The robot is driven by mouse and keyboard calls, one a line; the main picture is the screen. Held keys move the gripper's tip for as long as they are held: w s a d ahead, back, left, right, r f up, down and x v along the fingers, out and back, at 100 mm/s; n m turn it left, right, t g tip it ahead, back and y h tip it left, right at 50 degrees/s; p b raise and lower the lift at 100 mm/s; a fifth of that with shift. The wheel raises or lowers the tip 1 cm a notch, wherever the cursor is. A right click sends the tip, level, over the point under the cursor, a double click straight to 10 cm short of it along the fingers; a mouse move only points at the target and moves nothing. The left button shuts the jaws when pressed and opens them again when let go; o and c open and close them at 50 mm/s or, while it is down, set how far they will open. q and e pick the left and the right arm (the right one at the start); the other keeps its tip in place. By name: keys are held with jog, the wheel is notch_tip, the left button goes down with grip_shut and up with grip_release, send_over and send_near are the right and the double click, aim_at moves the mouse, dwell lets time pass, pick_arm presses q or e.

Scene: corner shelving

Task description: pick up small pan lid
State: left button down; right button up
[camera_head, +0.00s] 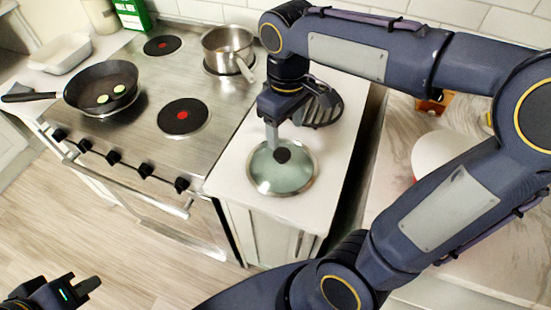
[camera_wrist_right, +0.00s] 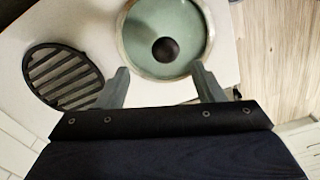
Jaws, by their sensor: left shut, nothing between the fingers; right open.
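The small pan lid (camera_head: 283,177) is a round glass lid with a metal rim and a dark knob. It lies on the white counter right of the stove. It also shows in the right wrist view (camera_wrist_right: 166,42), with its knob up. My right gripper (camera_head: 273,140) is open above the lid's back edge. In the right wrist view its two fingers (camera_wrist_right: 163,82) are spread, with the knob ahead of the gap between them and nothing held. My left gripper (camera_head: 84,288) is at the lower left corner, over the floor and far from the lid.
A dark slatted trivet (camera_head: 322,107) lies behind the lid, close to my right gripper. A steel pot (camera_head: 228,48) and a frying pan (camera_head: 101,86) with green slices stand on the stove (camera_head: 150,75). A white dish (camera_head: 61,54) stands at the left. The counter's front edge is near the lid.

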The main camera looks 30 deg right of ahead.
aim_at(282, 153)
jog(key=f, duration=0.6)
jog(key=shift+s+a+f, duration=0.1)
jog(key=shift+a+f, duration=0.15)
jog(key=shift+a, duration=0.15)
grip_shut()
